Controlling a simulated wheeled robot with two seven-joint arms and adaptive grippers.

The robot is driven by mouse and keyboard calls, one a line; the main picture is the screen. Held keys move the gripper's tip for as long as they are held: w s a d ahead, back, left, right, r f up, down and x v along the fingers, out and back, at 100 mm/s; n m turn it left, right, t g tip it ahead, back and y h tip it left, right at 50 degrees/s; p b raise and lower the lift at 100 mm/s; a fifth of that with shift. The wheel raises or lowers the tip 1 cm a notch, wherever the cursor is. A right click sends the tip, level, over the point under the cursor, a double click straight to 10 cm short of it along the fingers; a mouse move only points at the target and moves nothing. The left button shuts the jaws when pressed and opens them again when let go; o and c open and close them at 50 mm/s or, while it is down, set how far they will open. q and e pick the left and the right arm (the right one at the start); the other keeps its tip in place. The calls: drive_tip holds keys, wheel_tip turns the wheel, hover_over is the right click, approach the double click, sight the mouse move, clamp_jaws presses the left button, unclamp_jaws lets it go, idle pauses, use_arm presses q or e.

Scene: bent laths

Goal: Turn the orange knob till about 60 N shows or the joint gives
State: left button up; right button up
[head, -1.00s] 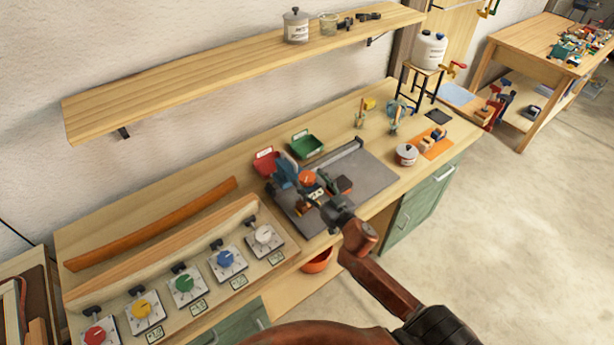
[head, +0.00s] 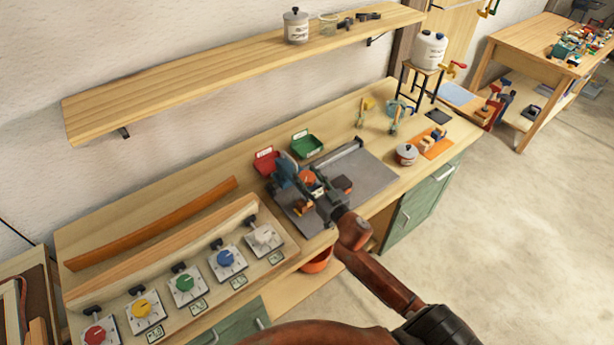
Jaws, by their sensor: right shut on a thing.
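The orange knob (head: 306,177) shows as a small orange patch on a small device that stands on the grey mat (head: 372,177). My right gripper (head: 311,184) reaches in from the lower right and is shut on the knob, hiding part of it. A blue-grey upright part (head: 286,170) of the device stands just left of the knob. I cannot read any force value, and the joint is too small and covered to judge. My left gripper is not in view.
A red bin (head: 266,161) and a green bin (head: 307,144) stand behind the mat. A row of coloured dials, from red (head: 95,335) to white (head: 263,234), lines the bench front at left. A long bent orange lath (head: 150,225) lies behind them. A lidded pot (head: 406,154) stands at right.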

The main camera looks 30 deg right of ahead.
drive_tip(key=shift+c, duration=1.3)
drive_tip(key=shift+r+m+h, duration=0.1)
drive_tip(key=shift+m+h, duration=0.2)
drive_tip(key=shift+h, duration=0.2)
drive_tip(key=shift+a+m+h, duration=0.1)
drive_tip(key=shift+m+h, duration=0.4)
drive_tip(key=shift+h, duration=0.1)
drive_tip(key=shift+m+g+h+b, duration=0.5)
drive_tip(key=shift+m+h, duration=0.6)
drive_tip(key=shift+h, duration=0.8)
drive_tip(key=o, duration=1.2)
